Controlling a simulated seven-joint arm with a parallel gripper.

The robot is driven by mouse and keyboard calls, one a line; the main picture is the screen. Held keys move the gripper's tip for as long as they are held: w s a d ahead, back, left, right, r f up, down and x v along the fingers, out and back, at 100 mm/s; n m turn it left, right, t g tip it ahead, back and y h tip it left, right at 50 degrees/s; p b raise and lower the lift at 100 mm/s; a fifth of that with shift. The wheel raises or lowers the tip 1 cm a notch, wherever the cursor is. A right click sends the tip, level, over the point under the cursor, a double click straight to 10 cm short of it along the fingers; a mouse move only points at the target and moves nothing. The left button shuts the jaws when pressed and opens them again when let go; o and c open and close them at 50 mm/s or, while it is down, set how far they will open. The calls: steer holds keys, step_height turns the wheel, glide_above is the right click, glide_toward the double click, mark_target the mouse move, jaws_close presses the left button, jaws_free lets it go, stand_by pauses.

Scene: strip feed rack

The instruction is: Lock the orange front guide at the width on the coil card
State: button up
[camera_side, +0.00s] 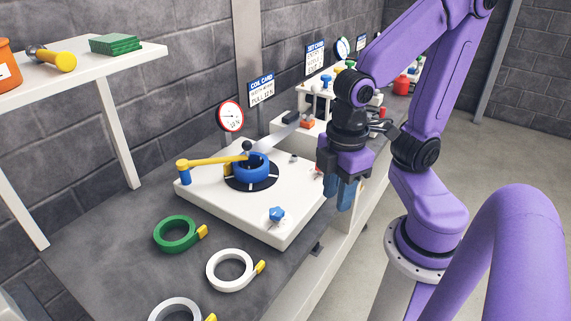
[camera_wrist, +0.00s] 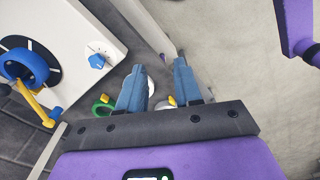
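The coil card (camera_side: 261,89) hangs on the wall behind the bench. Its last line seems to read PULL 12 N; I cannot read the width line surely. A small orange block (camera_side: 307,123), which looks like the front guide, sits beside the grey strip, just left of my wrist in the side view. Whether it is locked cannot be told. My gripper (camera_side: 343,194) points down at the bench's front edge, to the right of the white feed unit (camera_side: 265,216). In the wrist view my gripper (camera_wrist: 159,66) has its blue fingers apart with nothing between them.
A blue coil (camera_side: 250,168) sits on the feed unit under a yellow arm (camera_side: 212,161). A blue star knob (camera_side: 277,214) stands at its front. A green coil (camera_side: 175,234) and a white coil (camera_side: 230,270) lie on the bench. A shelf (camera_side: 75,70) overhangs at left.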

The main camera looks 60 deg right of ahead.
steer(key=w+d+r+m, duration=0.1)
steer(key=w+d+r, duration=0.15)
steer(key=w, duration=0.85)
steer(key=w+d+r+m, duration=0.2)
steer(key=w+r, duration=0.2)
steer(key=w, duration=0.7)
steer(key=w+d+r+m, duration=0.1)
steer(key=w+d+r, duration=0.1)
steer(key=w+d, duration=0.9)
steer(key=m, duration=0.2)
glide_above(308, 117)
step_height(308, 117, down, 17)
steer(key=shift+w+d, duration=0.1)
steer(key=shift+d, duration=0.05)
jaws_close()
